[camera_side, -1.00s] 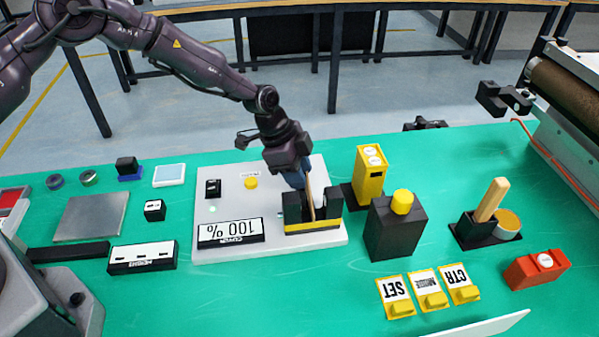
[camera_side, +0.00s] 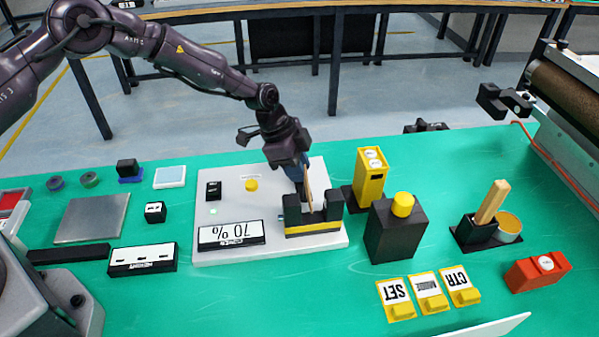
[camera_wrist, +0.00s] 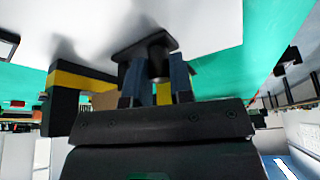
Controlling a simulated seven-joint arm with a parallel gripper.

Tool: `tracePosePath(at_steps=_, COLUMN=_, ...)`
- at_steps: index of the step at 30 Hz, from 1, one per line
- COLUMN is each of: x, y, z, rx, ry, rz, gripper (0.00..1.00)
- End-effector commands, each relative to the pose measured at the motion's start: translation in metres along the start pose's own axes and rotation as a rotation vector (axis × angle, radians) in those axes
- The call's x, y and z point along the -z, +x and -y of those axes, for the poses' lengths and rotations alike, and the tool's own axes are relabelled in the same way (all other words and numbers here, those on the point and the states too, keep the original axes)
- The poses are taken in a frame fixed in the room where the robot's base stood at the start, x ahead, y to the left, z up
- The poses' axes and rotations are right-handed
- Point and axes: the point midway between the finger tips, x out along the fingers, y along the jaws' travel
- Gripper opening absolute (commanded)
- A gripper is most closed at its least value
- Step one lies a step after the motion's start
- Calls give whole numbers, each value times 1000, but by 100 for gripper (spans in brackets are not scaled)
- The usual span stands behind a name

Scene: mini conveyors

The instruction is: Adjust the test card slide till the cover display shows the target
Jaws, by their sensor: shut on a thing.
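The test card slide (camera_side: 309,196) is a thin tan card standing tilted between the black blocks of a holder (camera_side: 314,228) with a yellow stripe, on a white base plate. My gripper (camera_side: 303,184) is shut on the upper part of the card, just above the holder. In the wrist view the blue fingers of my gripper (camera_wrist: 158,82) are close together in front of the holder's black and yellow parts. The cover display (camera_side: 231,235) sits on the front left of the white plate and reads 70 %, upside down in the side view.
A memory display (camera_side: 142,258) with dashes stands left of the plate. Right of the holder are a yellow box (camera_side: 370,175) and a black box (camera_side: 396,238) with a yellow button. Several labelled yellow tabs (camera_side: 430,300) lie in front. A red block (camera_side: 537,271) lies at right.

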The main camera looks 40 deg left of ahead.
Motion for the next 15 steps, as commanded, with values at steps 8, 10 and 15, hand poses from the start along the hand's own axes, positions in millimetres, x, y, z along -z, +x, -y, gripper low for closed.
tracePosePath(at_steps=8, x=1, y=0, z=-1, rx=-2, ry=2, rz=0, gripper=32)
tracePosePath(at_steps=10, x=1, y=0, z=-1, rx=-2, ry=2, rz=0, gripper=32)
tracePosePath(at_steps=15, x=1, y=-2, z=-1, rx=-2, ry=2, rz=0, gripper=32)
